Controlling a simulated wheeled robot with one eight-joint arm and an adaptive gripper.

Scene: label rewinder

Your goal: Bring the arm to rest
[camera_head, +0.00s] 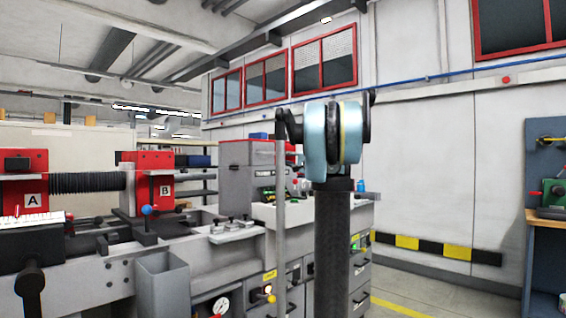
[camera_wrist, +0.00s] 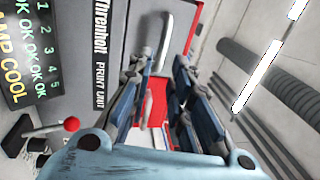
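My arm stands raised in the middle of the head view, with a pale blue joint on a dark upright link. My gripper cannot be made out in the head view. In the wrist view my gripper (camera_wrist: 163,68) has its two dark fingers apart, and no held object shows between them. Beyond the fingers are a grey cabinet panel (camera_wrist: 98,55) lettered "Threnholt PRINT UNIT", a light curved handle (camera_wrist: 166,42) and a red surface (camera_wrist: 157,100). The picture is tilted.
The rewinder with red blocks A (camera_head: 24,190) and B (camera_head: 155,192) fills the left. A grey open bin (camera_head: 163,284) stands in front. In the wrist view, a red-knobbed lever (camera_wrist: 71,124) and a display (camera_wrist: 37,62) are at left. Floor at right (camera_head: 425,292) looks clear.

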